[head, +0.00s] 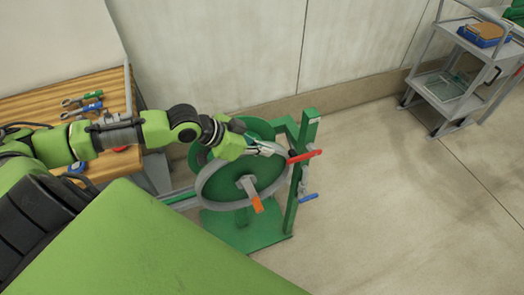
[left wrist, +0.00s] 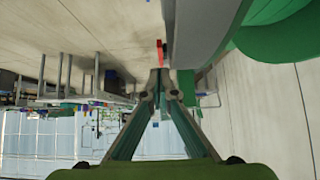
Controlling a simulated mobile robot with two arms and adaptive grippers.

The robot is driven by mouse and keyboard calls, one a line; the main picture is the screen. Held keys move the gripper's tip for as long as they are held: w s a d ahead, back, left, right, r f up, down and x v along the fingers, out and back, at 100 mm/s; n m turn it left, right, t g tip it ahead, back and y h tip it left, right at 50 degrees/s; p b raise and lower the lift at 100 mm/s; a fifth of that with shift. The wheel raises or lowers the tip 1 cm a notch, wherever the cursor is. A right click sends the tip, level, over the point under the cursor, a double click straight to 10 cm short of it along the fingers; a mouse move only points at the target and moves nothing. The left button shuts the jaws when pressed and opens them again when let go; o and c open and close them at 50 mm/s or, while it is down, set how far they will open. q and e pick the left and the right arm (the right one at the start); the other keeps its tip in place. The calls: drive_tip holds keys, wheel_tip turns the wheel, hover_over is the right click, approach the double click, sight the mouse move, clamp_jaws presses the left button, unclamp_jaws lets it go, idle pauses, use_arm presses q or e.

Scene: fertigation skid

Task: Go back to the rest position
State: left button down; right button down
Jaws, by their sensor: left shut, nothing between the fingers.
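My left gripper (head: 276,150) is shut and empty in the head view. Its fingertips are at the upper right part of the grey ring (head: 204,187) of a green reel-like wheel, close to a red lever (head: 303,156). I cannot tell whether they touch the ring. In the left wrist view the fingers of the left gripper (left wrist: 161,76) meet at their tips, with nothing between them. A small red part (left wrist: 160,46) shows just beyond the tips, and the grey ring (left wrist: 200,28) passes close by on the right. My right gripper is in neither view.
The green stand (head: 296,190) carries a blue lever (head: 308,197); an orange handle (head: 257,204) is on the wheel. A wooden workbench (head: 40,105) with pliers-like tools (head: 82,103) is at left. A grey cart (head: 446,90) stands at upper right. The floor at right is clear.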

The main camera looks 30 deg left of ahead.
use_arm(q)
drive_tip(key=shift+s+a+r, duration=0.1)
drive_tip(key=shift+s+a, duration=0.1)
drive_tip(key=shift+s, duration=0.1)
drive_tip(key=shift+d, duration=0.1)
